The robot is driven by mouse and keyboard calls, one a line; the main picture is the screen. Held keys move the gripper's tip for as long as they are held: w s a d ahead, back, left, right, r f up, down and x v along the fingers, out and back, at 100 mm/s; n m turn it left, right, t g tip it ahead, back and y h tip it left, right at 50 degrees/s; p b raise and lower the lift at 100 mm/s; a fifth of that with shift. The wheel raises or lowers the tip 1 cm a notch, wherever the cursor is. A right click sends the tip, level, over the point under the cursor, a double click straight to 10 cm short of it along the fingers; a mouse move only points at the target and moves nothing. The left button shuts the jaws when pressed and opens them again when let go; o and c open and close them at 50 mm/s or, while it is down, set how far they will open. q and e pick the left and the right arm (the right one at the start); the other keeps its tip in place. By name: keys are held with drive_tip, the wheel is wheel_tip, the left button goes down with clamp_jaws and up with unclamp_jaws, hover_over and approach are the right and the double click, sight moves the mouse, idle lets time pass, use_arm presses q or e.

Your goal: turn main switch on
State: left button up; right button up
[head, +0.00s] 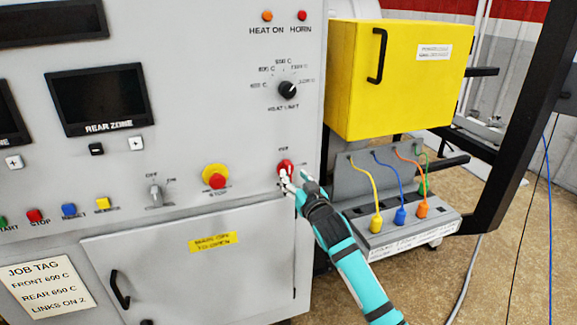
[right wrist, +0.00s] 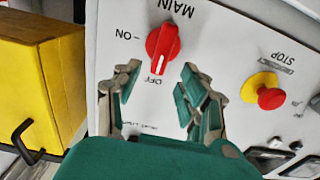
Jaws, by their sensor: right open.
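The main switch is a red rotary knob (head: 285,167) on the grey panel, below the heat limit dial. In the right wrist view the red knob (right wrist: 163,42) shows a white line pointing toward the OFF label, with ON off to the left and MAIN above. My right gripper (head: 295,180) is open and empty just in front of the knob, partly covering its lower side in the head view. In the right wrist view its fingers (right wrist: 160,88) are spread below the knob, apart from it. My left gripper is not in view.
A red stop button on a yellow collar (head: 215,178) sits left of the switch. A yellow box (head: 395,85) juts out at the upper right. Below it is a grey unit (head: 420,232) with several colored plugs and cables. A cabinet door (head: 190,270) lies lower left.

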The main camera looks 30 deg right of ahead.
sight(289, 170)
drive_tip(key=x, duration=0.5)
drive_tip(key=shift+p, duration=0.4)
clamp_jaws()
